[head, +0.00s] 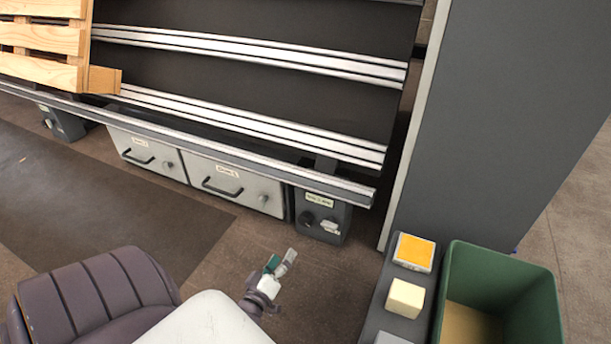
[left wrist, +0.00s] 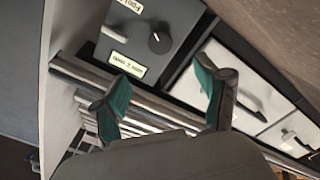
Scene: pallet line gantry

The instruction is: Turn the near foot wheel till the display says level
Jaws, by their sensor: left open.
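The foot unit (head: 322,216) is a dark grey box under the right end of the conveyor frame, with a pale label on top. A dark round wheel (head: 308,217) sits on its face beside a pale lever-like part. In the left wrist view the wheel (left wrist: 159,42) is a black knob with a pale mark, between two labels too small to read surely. My left gripper (head: 275,265) is open and empty, in front of and below the unit, apart from the wheel. Its teal-padded fingers (left wrist: 160,78) frame the wheel from a distance. I cannot make out a display reading. My right gripper is not in view.
Two pale drawers (head: 235,186) with dark handles adjoin the unit on its left. A similar foot unit (head: 62,123) stands far left. A wooden pallet (head: 45,40) lies on the rails. A green bin (head: 500,262) and an orange-faced block (head: 414,252) stand right. Floor before the unit is clear.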

